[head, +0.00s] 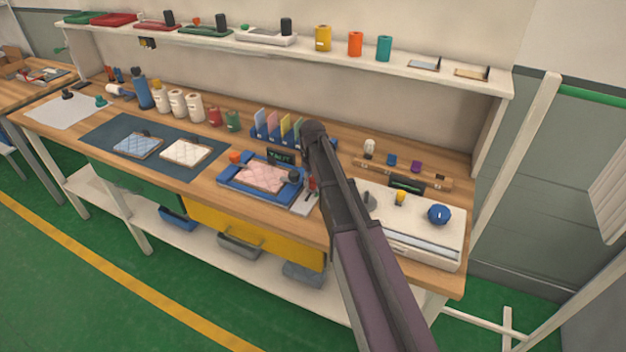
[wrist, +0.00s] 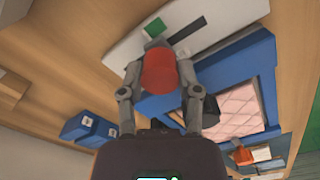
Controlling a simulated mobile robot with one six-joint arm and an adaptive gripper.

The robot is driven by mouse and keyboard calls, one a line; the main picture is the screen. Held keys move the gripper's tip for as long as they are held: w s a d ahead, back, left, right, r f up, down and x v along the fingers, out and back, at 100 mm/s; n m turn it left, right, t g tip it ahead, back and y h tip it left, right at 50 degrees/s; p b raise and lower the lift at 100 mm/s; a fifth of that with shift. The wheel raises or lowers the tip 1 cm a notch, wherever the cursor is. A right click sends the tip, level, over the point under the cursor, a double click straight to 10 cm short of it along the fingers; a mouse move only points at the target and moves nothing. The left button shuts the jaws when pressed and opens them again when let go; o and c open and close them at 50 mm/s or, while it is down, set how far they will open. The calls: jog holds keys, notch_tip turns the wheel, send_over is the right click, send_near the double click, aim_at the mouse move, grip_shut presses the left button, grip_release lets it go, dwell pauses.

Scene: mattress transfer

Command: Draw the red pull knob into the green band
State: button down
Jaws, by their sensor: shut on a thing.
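The red pull knob (wrist: 160,70) shows large in the wrist view, between the two grey fingers of my gripper (wrist: 161,62), which is shut on it. The green band (wrist: 155,27) is a small green patch on a white plate (wrist: 110,50), just above the knob in the picture and apart from its red top. A dark slot (wrist: 208,36) runs along the plate to the right. In the head view a bit of the red knob (head: 312,183) shows beside the blue fixture, with the pale plate (head: 302,206) below it. My arm hides much of that spot.
The blue fixture (head: 231,186) holds a pink quilted pad (head: 262,177) left of the knob. A white machine (head: 410,240) with a blue dial (head: 439,214) stands to the right. A blue rack of coloured cards (head: 262,137) stands behind. The bench front is clear.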

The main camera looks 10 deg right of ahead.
aim_at(313, 179)
jog(key=shift+s+a, duration=0.35)
jog(key=shift+s, duration=0.1)
jog(key=shift+c, duration=1.5)
grip_release()
jog(key=shift+w+d, duration=0.15)
jog(key=shift+w, duration=0.05)
jog(key=shift+w+d, duration=0.25)
jog(key=shift+w, duration=0.15)
jog(key=shift+w+d+r, duration=0.15)
jog(key=shift+r, duration=0.05)
notch_tip(313, 179, up, 14)
jog(key=p, duration=1.4)
jog(key=s+f+m+b, duration=0.2)
jog(key=s+f+b, duration=0.3)
jog(key=s, duration=0.7)
jog(key=s+d+f+m+b, duration=0.1)
jog(key=s+f+b, duration=0.4)
jog(key=s, duration=0.7)
jog(key=shift+s+d+f+m+b, duration=0.15)
jog(key=shift+d+f+m+b, duration=0.15)
jog(key=shift+f+m, duration=0.25)
